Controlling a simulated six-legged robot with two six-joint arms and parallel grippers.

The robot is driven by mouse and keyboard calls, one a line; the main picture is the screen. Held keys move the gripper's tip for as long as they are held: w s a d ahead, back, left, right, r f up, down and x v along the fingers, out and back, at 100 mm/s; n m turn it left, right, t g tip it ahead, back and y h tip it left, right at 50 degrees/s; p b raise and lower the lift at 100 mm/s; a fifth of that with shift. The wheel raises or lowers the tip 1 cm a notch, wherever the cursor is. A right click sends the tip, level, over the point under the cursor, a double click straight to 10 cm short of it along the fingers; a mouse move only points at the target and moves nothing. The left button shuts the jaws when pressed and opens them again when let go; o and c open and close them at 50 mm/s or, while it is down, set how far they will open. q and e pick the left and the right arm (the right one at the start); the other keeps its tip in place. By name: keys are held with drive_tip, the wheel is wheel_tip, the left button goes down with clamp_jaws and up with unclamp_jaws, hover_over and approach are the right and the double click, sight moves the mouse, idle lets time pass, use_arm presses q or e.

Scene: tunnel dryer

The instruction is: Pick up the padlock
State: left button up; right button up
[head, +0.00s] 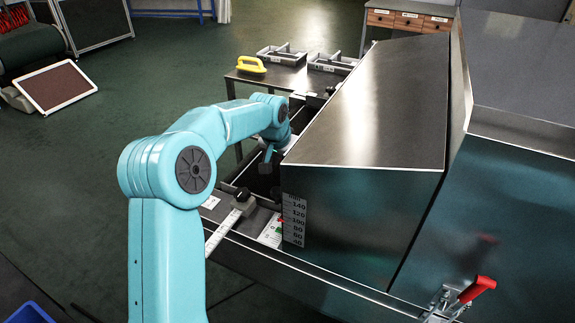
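I cannot make out a padlock in the head view. My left arm rises from the bottom left and bends over toward the machine's side. My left gripper (268,162) points down at the narrow dark opening beside the sloped metal hood (375,100). It is small and partly hidden by my own arm, so I cannot tell whether it is open or shut or holds anything. My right gripper is not in view.
A red-handled toggle clamp (478,289) sits at the lower right. A table (285,76) behind holds grey trays and a yellow object (251,64). Open green floor (150,85) lies left.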

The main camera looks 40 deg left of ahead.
use_arm(q)
drive_tip(key=shift+s+r, duration=0.1)
drive_tip(key=c, duration=1.1)
